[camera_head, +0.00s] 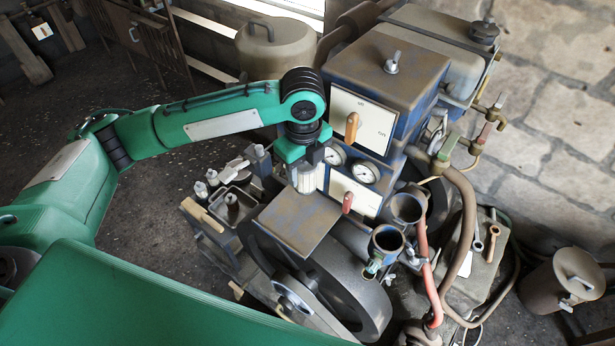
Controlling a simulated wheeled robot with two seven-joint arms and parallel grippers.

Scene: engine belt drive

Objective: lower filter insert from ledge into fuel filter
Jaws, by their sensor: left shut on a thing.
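My left gripper (304,163) points down and is shut on a pale, ribbed cylinder, the filter insert (307,180). The insert is upright, its upper part hidden by the gripper. Its lower end is at the back edge of a flat, worn metal plate, likely the ledge (297,224); I cannot tell whether they touch. Two open round cups stand to the right of the plate: a blue-rimmed front cup (388,238) and a darker rear cup (406,208). I cannot tell for sure which is the fuel filter. My right gripper is not in view.
The engine's blue box with a switch panel (362,118) and gauges (365,172) rises close behind the gripper. A red lever (347,202) stands between insert and cups. A red hose (422,250) runs right of the cups. A tray of small parts (232,203) is at left.

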